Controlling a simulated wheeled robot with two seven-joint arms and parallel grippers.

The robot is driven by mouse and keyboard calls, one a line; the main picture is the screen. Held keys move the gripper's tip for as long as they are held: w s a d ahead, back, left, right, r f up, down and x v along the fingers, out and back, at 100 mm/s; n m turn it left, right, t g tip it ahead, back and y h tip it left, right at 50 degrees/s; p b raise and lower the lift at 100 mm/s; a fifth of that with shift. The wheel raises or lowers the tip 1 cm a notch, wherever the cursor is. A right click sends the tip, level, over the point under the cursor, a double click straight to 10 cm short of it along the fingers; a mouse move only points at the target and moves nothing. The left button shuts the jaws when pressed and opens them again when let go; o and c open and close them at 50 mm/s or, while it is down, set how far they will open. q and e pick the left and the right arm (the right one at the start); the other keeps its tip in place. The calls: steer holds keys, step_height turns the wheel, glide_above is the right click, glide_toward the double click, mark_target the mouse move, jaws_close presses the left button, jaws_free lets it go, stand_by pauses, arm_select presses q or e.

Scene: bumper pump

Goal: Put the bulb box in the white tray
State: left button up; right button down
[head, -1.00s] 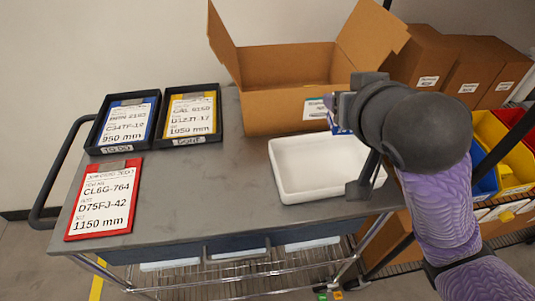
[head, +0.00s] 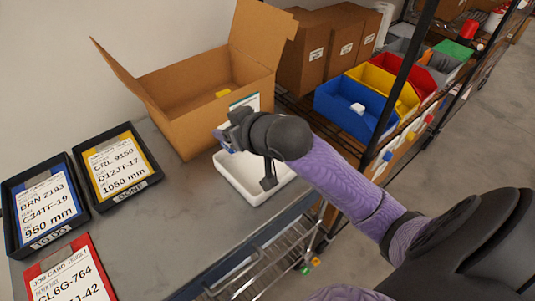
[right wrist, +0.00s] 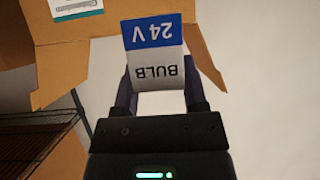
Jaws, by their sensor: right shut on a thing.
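The bulb box (right wrist: 153,52) is a small blue and white box marked 24V and BULB, upside down in the right wrist view. My right gripper (right wrist: 160,92) is shut on it, with one finger on each side. In the head view my right gripper (head: 226,138) is above the far left part of the white tray (head: 240,193); the box is mostly hidden there. The part of the tray's inside that shows is empty, and my right arm covers some of it. My left gripper is not in view.
An open cardboard carton (head: 185,110) stands right behind the tray. A TO DO tray (head: 45,205), a DONE tray (head: 118,165) and a red job card (head: 70,275) lie at left. Blue, yellow and red bins (head: 355,105) and closed cartons (head: 320,50) are at right. The middle bench is clear.

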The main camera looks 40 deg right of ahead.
steer(key=s+d+f+p, duration=0.1)
steer(key=d+f, duration=0.3)
steer(key=d, duration=0.1)
steer(key=b, duration=0.4)
glide_above(260, 167)
steer(key=s+a, duration=0.2)
steer(key=s, duration=0.1)
step_height(260, 167, down, 10)
steer(key=shift+s+f, duration=0.1)
steer(key=shift+f, duration=0.35)
steer(key=shift+r, duration=0.15)
steer(key=shift+c, duration=0.7)
jaws_free()
